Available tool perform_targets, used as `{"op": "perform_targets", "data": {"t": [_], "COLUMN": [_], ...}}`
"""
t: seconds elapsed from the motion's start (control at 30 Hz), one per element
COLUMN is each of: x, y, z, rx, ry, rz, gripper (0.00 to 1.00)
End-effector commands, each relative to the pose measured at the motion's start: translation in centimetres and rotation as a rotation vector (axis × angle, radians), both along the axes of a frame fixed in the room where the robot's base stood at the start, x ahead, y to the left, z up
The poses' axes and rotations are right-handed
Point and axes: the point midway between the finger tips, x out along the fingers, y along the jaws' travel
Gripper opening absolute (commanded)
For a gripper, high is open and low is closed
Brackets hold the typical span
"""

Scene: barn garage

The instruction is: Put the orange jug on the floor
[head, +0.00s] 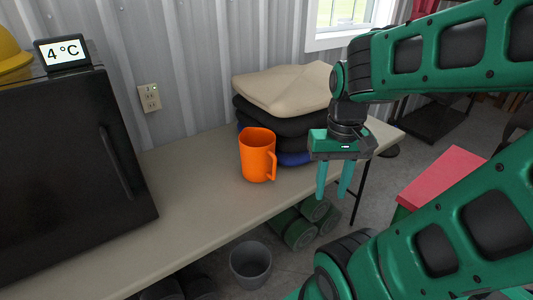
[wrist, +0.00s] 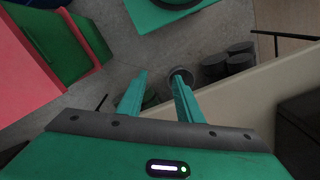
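The orange jug (head: 257,155) stands upright on the beige table (head: 190,200), its handle facing right in the head view. My gripper (head: 333,192) hangs to the right of the jug, fingers pointing down, clear of it. The two fingers are apart with nothing between them. In the wrist view the gripper (wrist: 158,85) also shows open and empty, with floor below it; the jug is not seen there. The concrete floor (head: 300,270) shows in front of and below the table.
Folded cloths or cushions (head: 285,88) are stacked behind the jug. A black mini fridge (head: 65,160) stands at the left on the table. Below are a grey bucket (head: 250,264) and green rolls (head: 302,228). A red-topped box (head: 440,178) stands at the right.

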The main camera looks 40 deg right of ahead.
Motion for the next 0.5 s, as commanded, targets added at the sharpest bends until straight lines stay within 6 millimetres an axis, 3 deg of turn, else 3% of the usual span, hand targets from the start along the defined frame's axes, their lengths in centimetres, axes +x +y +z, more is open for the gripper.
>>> {"op": "perform_targets", "data": {"t": [0.5], "x": [-0.51], "y": [-0.22], "z": [0.49], "rx": [-0.012], "ry": [-0.013], "rz": [-0.026], "gripper": [0.33]}}
